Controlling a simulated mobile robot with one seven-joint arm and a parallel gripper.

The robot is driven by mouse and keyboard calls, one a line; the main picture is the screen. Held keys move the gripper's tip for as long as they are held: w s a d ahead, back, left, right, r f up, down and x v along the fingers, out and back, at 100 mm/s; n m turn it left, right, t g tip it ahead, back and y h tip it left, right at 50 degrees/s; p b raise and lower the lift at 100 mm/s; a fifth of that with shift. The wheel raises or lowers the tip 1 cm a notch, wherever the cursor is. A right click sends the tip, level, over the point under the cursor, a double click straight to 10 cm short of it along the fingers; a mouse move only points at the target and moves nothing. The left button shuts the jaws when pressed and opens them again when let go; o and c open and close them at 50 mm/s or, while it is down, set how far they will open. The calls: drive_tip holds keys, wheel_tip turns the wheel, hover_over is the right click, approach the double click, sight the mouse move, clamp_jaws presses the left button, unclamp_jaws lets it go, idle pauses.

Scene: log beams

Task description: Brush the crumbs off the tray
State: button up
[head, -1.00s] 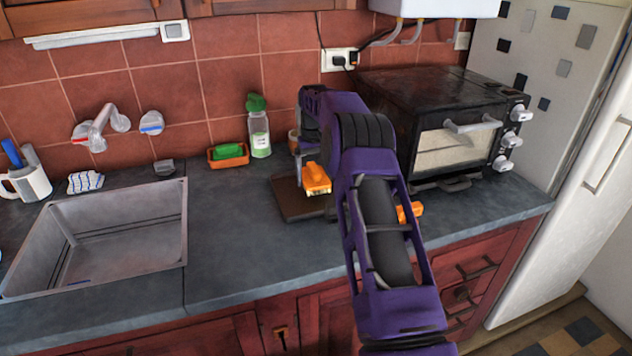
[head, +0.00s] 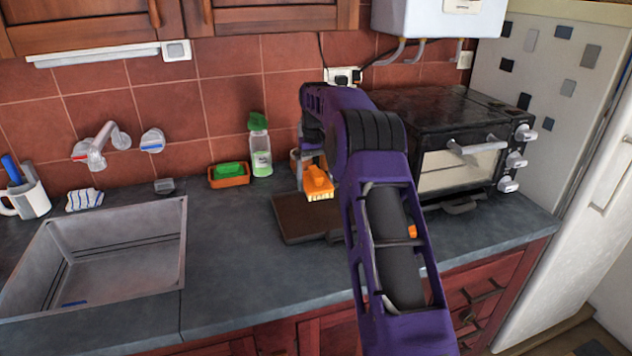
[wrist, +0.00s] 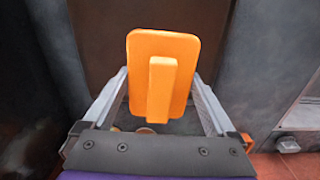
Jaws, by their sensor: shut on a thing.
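An orange brush (head: 318,181) with pale bristles is held in my gripper (wrist: 161,92). In the wrist view the brush (wrist: 177,62) sits between the two grey fingers, with its handle toward the camera. The tray (head: 290,222) is a flat, dark brown board on the counter. The brush is over the tray, bristles downward; I cannot tell whether they touch it. The tray also shows behind the brush in the wrist view (wrist: 98,35). My arm covers the tray's right part. I cannot make out crumbs on the visible part.
A black toaster oven (head: 440,120) stands right of my arm. A green-capped bottle (head: 260,150) and a green sponge in an orange dish (head: 230,180) stand left of the tray. The sink (head: 110,250) is further left. The counter between sink and tray is clear.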

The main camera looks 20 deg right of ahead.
sight(312, 213)
drive_tip(key=shift+f, duration=0.1)
drive_tip(key=shift+f+b, duration=1.2)
drive_tip(key=shift+f, duration=2)
drive_tip(key=shift+f, duration=0.6)
drive_tip(key=shift+f+p, duration=0.25)
drive_tip(key=shift+p, duration=0.3)
idle(1.7)
drive_tip(key=shift+d, duration=0.1)
drive_tip(key=shift+d+p, duration=0.4)
drive_tip(key=shift+d, duration=0.1)
drive_tip(key=shift+a+r, duration=0.1)
drive_tip(key=shift+a, duration=1.1)
drive_tip(key=shift+d, duration=1.2)
drive_tip(key=shift+a, duration=1.2)
